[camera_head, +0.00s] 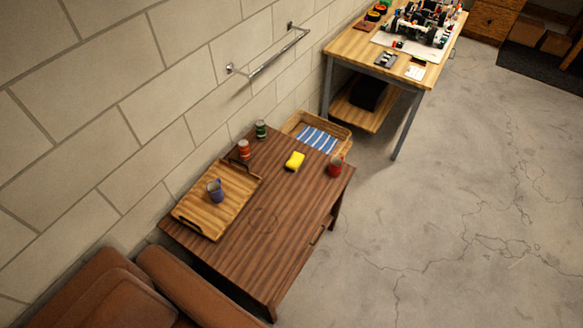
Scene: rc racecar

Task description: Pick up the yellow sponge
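The yellow sponge (294,160) lies on the dark wooden table (262,222), near its far end. It is a small bright block with clear table surface around it. A red can or mug (335,166) stands to its right near the table edge. A red can (244,149) and a green can (261,129) stand to its left near the wall side. My gripper is not in view.
A wooden tray (228,215) with a blue mug (215,189) occupies the table's left part. A basket (338,131) with a striped cloth is behind the table. A workbench (350,48) stands farther back, a brown sofa (185,285) at front left. Floor is open on the right.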

